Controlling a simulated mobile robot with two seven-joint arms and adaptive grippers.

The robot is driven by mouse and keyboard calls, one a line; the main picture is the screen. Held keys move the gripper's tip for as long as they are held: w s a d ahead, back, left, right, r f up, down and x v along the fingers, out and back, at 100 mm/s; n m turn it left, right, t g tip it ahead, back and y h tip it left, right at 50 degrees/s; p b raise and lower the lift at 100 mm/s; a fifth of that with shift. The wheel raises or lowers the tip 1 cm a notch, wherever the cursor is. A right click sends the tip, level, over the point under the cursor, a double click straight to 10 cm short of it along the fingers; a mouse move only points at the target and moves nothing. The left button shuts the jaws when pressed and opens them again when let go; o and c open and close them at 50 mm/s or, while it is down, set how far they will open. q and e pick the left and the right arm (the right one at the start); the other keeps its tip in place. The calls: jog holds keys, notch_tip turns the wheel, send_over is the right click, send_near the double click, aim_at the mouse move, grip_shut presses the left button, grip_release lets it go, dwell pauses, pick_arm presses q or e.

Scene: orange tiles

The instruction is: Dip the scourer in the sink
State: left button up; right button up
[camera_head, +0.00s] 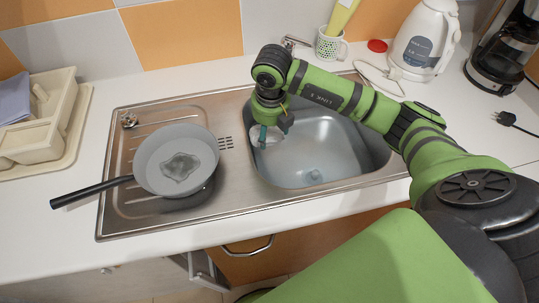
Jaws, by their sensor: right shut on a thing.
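The steel sink (335,185) is set into the white worktop, with its basin on the right and a drainboard on the left. My right gripper (270,133) reaches over the left part of the basin from the right and points down. It is shut on a small teal and whitish thing, which I take to be the scourer (262,135). The gripper and wrist partly hide it. I cannot tell whether it touches the basin wall or floor. My left gripper is not in view.
A grey pan (177,159) with a dark stain lies on the drainboard, its black handle pointing left. A cream dish rack (45,120) stands at the left. A patterned cup (331,45), a white kettle (424,40) and a coffee maker (503,50) stand behind. A tap (291,43) is behind my arm.

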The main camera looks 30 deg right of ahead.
aim_at(270, 130)
jog(key=shift+d+r+p, duration=0.1)
jog(key=shift+r+p, duration=1.25)
jog(key=shift+r, duration=1.05)
jog(key=shift+s, duration=0.1)
